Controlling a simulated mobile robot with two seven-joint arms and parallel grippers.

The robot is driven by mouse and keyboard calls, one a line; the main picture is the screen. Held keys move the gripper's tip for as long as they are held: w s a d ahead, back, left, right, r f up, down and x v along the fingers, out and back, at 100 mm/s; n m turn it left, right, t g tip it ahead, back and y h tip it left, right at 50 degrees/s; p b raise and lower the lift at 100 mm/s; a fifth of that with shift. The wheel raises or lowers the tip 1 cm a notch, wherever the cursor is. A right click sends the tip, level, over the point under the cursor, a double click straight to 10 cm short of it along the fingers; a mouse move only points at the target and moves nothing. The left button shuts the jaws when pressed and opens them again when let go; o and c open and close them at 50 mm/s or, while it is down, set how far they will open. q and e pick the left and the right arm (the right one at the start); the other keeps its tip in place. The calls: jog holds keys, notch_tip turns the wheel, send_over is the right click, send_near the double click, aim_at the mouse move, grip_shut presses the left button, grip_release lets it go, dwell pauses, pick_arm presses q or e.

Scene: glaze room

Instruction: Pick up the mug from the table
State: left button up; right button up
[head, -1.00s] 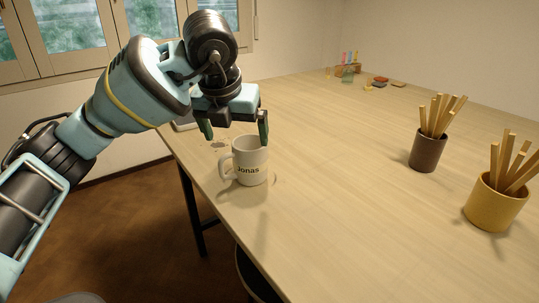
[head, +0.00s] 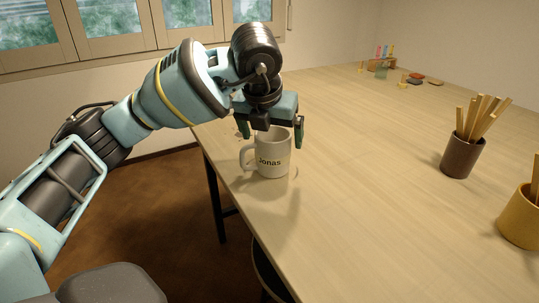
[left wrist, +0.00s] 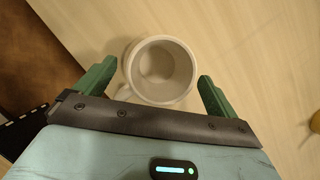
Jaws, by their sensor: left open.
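The white mug (head: 270,160) marked "Jonas" stands upright on the wooden table (head: 350,200), near its left edge, with its handle to the left. My left gripper (head: 271,137) is open just above and behind the mug. In the left wrist view, the mug's empty inside (left wrist: 161,68) faces the camera, and the green fingertips of the gripper (left wrist: 154,78) lie on either side of it, with gaps. The handle shows partly near the left finger. My right gripper is not in view.
A dark brown cup (head: 462,157) and a yellow cup (head: 521,222), both holding wooden sticks, stand to the right. Small coloured items (head: 415,79) lie at the far end. The table between the mug and cups is clear. A dark stool (head: 268,275) is by the near edge.

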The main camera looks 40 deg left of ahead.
pick_arm(q)
jog(key=shift+x, duration=1.9)
jog(key=shift+s, duration=0.1)
jog(key=c, duration=1.3)
jog(key=shift+o, duration=0.2)
jog(key=shift+r, duration=0.1)
jog(key=shift+d+r, duration=0.1)
jog(key=shift+r, duration=0.35)
notch_tip(320, 180, up, 3)
jog(key=shift+d+f, duration=0.15)
jog(key=s+d+r, duration=0.1)
jog(key=s+d, duration=0.9)
jog(key=s, duration=0.1)
jog(key=shift+s+d+p, duration=0.3)
jog(key=shift+d+p, duration=0.05)
